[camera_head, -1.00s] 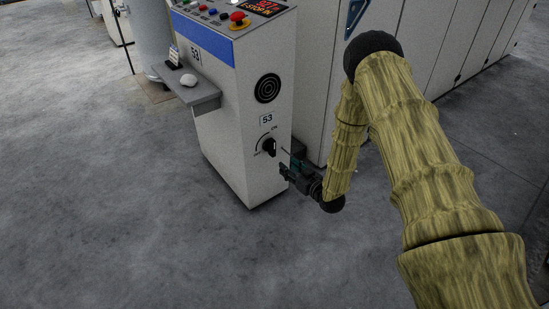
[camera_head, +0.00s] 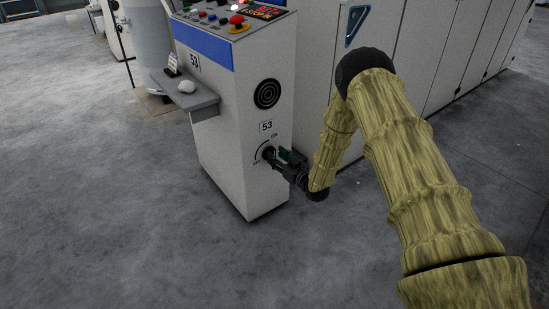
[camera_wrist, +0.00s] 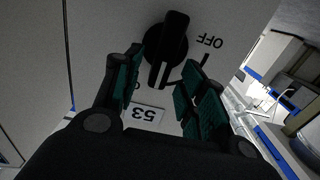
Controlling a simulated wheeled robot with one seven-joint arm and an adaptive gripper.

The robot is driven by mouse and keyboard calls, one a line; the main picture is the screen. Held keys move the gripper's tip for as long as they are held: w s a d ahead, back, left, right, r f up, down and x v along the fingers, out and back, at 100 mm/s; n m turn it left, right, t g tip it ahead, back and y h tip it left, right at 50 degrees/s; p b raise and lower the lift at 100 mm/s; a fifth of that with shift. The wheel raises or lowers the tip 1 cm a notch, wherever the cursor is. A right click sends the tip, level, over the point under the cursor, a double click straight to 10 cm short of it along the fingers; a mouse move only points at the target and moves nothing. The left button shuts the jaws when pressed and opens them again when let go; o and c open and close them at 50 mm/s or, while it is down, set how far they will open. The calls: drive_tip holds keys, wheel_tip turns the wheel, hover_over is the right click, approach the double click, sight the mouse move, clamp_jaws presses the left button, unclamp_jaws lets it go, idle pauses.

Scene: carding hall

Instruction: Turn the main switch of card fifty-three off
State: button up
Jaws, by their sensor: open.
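The main switch (camera_head: 267,152) is a black rotary knob low on the front of the white control cabinet, under a "53" label (camera_head: 266,126). In the wrist view, which is upside down, the knob's bar (camera_wrist: 172,40) stands nearly upright, slightly tilted. The "OFF" mark (camera_wrist: 210,42) is to its right; another mark is mostly hidden by the left finger. My gripper (camera_head: 279,158) is open, close to the panel. Its teal-padded fingers lie on either side of the knob's lower part in the wrist view; I cannot tell whether they touch it.
The cabinet (camera_head: 240,140) carries a button panel with a red emergency button (camera_head: 236,21) on top. A grey shelf (camera_head: 190,99) with a white object juts out on its left. Tall machine panels (camera_head: 400,60) stand behind my arm. The floor in front is clear.

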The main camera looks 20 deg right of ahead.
drive_tip(key=shift+x, duration=1.05)
drive_tip(key=shift+c, duration=0.5)
clamp_jaws()
